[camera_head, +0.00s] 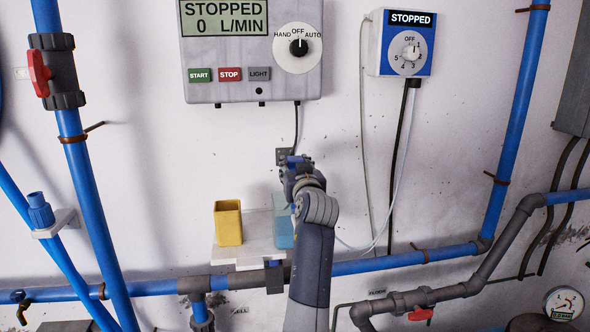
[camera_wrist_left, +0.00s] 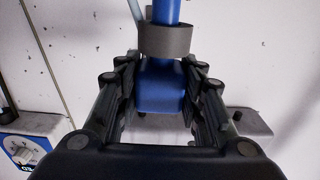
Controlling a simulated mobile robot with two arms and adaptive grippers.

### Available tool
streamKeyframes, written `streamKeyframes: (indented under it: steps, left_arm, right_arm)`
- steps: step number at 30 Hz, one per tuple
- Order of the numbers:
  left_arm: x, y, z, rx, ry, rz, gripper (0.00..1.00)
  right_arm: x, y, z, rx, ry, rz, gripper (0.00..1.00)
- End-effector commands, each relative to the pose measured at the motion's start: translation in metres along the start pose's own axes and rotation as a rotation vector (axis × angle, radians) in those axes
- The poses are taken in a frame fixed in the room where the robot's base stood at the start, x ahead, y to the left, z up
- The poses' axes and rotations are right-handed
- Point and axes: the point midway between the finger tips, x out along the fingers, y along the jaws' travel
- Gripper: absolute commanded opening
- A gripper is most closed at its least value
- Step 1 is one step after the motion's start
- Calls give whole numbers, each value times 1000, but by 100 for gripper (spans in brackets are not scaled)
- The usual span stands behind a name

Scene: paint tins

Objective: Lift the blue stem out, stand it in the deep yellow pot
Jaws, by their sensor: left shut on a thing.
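My left gripper (camera_head: 299,170) is above the right part of a small white shelf, close to the wall. In the left wrist view its fingers (camera_wrist_left: 155,78) are shut on the blue stem (camera_wrist_left: 162,92), which has a blocky blue end and a grey band round it. Only a little blue shows at the fingers in the head view. The deep yellow pot (camera_head: 228,223) stands upright on the shelf, left of my gripper. A light blue pot (camera_head: 283,230) stands under the gripper, partly hidden by my arm. I cannot tell whether the stem's lower end is inside it. My right gripper is out of view.
The white shelf (camera_head: 238,255) sits just above a horizontal blue pipe (camera_head: 385,263). A grey control box (camera_head: 250,90) hangs above, with a blue-and-white box (camera_head: 400,42) to its right. Cables hang beside my gripper. The wall between the gripper and yellow pot is clear.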

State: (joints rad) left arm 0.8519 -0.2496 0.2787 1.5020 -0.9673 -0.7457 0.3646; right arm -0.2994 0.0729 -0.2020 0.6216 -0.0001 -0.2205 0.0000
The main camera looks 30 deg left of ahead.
Motion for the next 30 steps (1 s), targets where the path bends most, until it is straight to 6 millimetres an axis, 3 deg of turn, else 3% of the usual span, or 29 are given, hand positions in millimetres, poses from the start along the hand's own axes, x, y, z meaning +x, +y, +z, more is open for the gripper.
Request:
streamKeyframes:
  steps: [5, 30]
  left_arm:
    - [0, -1, -11, -1, 5, -2, 7]
    - [0, -2, -45, 0, 6, -2, 7]
  right_arm:
    - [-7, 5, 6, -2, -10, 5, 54]
    - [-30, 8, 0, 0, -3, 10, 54]
